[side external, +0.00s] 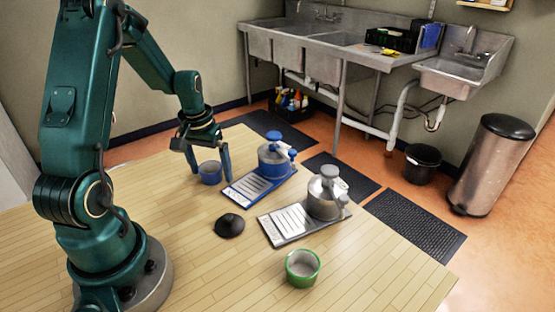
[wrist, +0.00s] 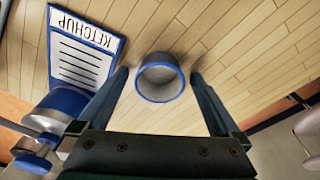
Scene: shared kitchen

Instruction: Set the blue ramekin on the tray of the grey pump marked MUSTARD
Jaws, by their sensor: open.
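The blue ramekin (side external: 209,174) stands upright on the wooden table, left of the blue pump. In the wrist view the ramekin (wrist: 160,77), with its blue rim, sits between the two fingers, with a gap on each side. My gripper (side external: 211,177) is open and lowered around it; in the wrist view my gripper (wrist: 160,75) holds nothing. The grey pump (side external: 325,197) stands at the back of its grey tray (side external: 267,232), nearer the camera than the blue pump. The bare front of this tray has pale stripes; its label is too small to read.
The blue pump (side external: 276,160) on its blue tray (side external: 236,197) stands between ramekin and grey pump; its tray reads KETCHUP in the wrist view (wrist: 85,45). A green ramekin (side external: 302,268) stands near the front.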

